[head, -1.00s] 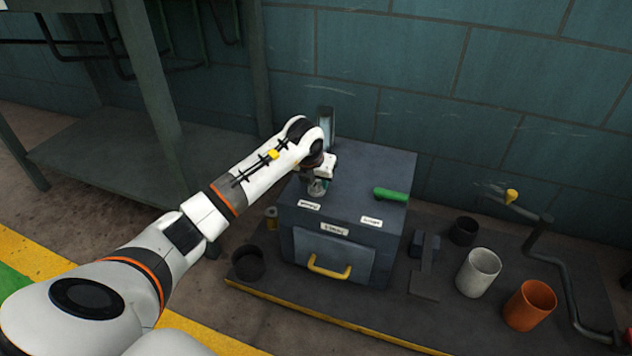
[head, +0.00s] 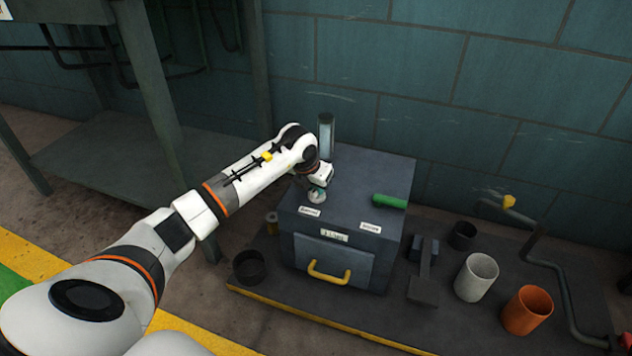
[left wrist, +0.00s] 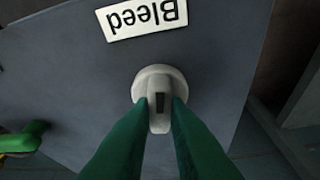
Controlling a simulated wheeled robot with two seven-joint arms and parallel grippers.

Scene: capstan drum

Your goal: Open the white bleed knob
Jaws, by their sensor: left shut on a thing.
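The white bleed knob (left wrist: 158,88) sits on the grey top of the box, with a round base and a raised grip bar with a dark mark. In the left wrist view, the bar points toward the bottom of the picture, away from the "Bleed" label (left wrist: 142,18). My left gripper (left wrist: 160,108) has its green fingers on either side of the bar, shut on it. In the head view, my left gripper (head: 318,194) is at the top of the box (head: 362,178), mostly hiding the knob. My right gripper is not in view.
A green handle (head: 390,201) lies on the box top, right of the knob. A clear upright tube (head: 326,136) stands behind my wrist. A yellow handle (head: 329,273) is on the box front. White (head: 477,277) and orange cups (head: 527,311) and a crank (head: 560,270) stand to the right.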

